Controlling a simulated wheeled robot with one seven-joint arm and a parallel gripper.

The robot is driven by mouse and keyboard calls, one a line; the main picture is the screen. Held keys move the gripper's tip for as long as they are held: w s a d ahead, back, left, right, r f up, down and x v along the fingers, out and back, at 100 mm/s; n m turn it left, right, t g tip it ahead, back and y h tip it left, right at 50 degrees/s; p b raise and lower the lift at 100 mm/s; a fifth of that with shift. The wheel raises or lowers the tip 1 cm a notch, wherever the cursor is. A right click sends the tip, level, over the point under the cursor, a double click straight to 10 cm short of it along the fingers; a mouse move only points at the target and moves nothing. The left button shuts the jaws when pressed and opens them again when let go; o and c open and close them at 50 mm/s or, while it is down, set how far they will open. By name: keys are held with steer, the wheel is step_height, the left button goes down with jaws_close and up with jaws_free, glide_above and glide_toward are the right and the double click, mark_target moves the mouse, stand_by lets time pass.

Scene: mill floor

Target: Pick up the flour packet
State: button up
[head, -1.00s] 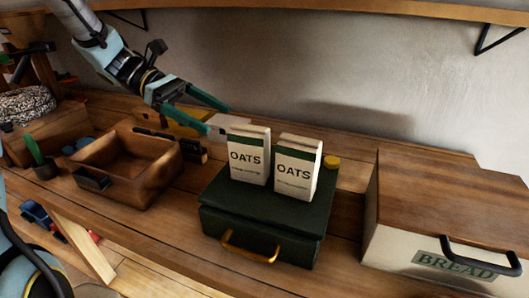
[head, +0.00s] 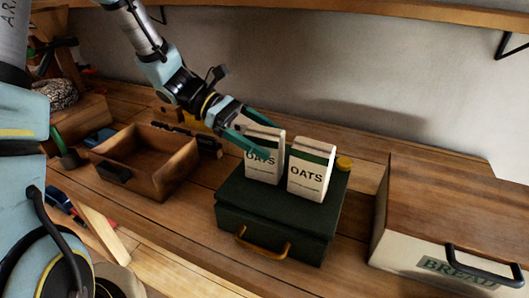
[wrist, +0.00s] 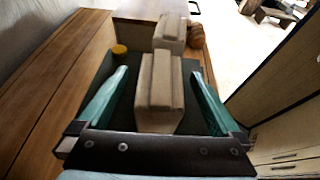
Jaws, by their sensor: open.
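Two upright white packets with dark green bands stand on a dark green case (head: 270,215). Both the left packet (head: 264,172) and the right packet (head: 311,172) read OATS; I see no packet marked flour. My gripper (head: 264,143) is open at the left packet, its green fingers partly covering that packet's top and label. In the wrist view the near packet (wrist: 160,90) lies between the two spread fingers (wrist: 160,73), with a gap on each side. The second packet (wrist: 171,34) stands just beyond it. Packet faces are not readable there.
A yellow-lidded item (head: 344,163) stands behind the right packet. A bread box (head: 440,220) is to the right, an open wooden tray (head: 150,165) to the left. A wall (head: 330,80) rises behind the counter. Bare wood lies between case and bread box.

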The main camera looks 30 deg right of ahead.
steer(key=shift+c, duration=0.4)
jaws_close()
stand_by(0.4)
